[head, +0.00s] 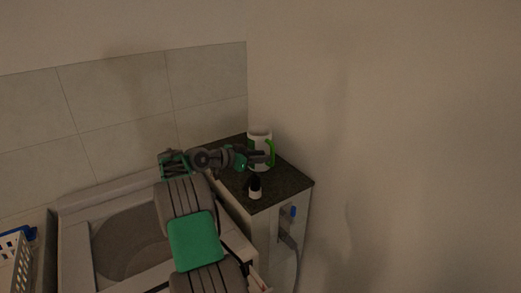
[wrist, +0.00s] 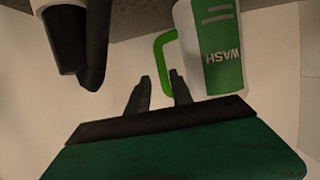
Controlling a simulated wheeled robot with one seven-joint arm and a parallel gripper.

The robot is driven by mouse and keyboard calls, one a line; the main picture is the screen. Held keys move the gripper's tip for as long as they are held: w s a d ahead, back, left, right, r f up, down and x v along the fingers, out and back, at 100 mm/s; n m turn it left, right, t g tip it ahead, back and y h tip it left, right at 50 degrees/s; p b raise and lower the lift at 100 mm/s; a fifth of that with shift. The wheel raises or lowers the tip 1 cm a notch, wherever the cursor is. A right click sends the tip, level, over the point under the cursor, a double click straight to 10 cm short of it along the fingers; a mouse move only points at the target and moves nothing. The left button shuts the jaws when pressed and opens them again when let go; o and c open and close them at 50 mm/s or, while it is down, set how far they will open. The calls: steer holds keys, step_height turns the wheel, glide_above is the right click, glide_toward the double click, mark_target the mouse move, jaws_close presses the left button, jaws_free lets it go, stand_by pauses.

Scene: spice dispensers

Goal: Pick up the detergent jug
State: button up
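The detergent jug (head: 258,137) is white and green with a green handle (head: 271,150), and stands upright on the dark countertop. In the wrist view the jug (wrist: 213,45) is at upper right, its "WASH" label upside down. Its green handle (wrist: 158,52) runs down toward the gap between my fingertips. My gripper (wrist: 160,78) is open, its two dark fingers apart, with nothing clearly held. In the head view my gripper (head: 262,158) is right by the jug's handle side; whether it touches is unclear.
A small white bottle with a black cap (head: 255,188) stands near the counter's front edge; its black part (wrist: 68,40) shows at left in the wrist view. A wall is close behind the counter (head: 290,182).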

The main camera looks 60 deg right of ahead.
mark_target(271, 154)
steer(key=p+x, duration=0.2)
steer(key=x, duration=0.4)
steer(key=shift+w+d, duration=0.1)
jaws_close()
stand_by(1.1)
steer(key=shift+r, duration=0.2)
